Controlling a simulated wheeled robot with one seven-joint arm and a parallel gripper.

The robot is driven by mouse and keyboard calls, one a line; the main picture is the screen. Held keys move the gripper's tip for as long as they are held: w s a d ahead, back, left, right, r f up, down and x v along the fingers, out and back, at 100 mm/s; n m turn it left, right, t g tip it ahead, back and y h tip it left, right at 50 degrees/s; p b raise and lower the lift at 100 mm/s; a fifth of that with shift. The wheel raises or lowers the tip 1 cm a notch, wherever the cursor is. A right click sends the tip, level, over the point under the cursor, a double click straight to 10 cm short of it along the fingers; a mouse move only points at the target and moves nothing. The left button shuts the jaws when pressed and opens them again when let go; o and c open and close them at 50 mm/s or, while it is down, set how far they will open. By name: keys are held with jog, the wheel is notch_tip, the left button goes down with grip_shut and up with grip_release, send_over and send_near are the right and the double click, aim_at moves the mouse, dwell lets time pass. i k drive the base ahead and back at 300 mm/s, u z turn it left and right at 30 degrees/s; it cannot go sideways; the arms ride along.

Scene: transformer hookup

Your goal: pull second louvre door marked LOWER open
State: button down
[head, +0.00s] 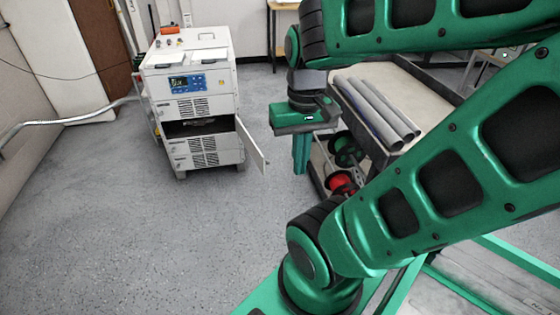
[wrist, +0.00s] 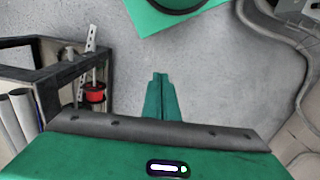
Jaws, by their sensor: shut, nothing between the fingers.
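The white transformer cabinet (head: 158,88) stands at the back left in the head view. Its upper louvre panel (head: 188,108) is flush with the front. Below it is a dark open compartment (head: 195,128), with a door leaf (head: 252,146) swung out to the right of it. A lower louvre panel (head: 204,152) is flush below the opening. The markings are too small to read, so I cannot tell which is LOWER. My gripper (head: 300,172) points down, shut and empty, to the right of the door leaf and apart from it. Its fingers also show in the wrist view (wrist: 160,77).
A cart (head: 425,92) with grey pipes (head: 375,108) stands close to the right of my gripper. Green (head: 343,150) and red (head: 341,183) spools sit on its lower shelf. A pale conduit (head: 70,117) runs left of the cabinet. The floor before the cabinet is clear.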

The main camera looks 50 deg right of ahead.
aim_at(259, 159)
jog(key=k, duration=0.7)
jog(key=z, duration=0.5)
jog(key=i, duration=1.9)
jog(key=u, duration=0.4)
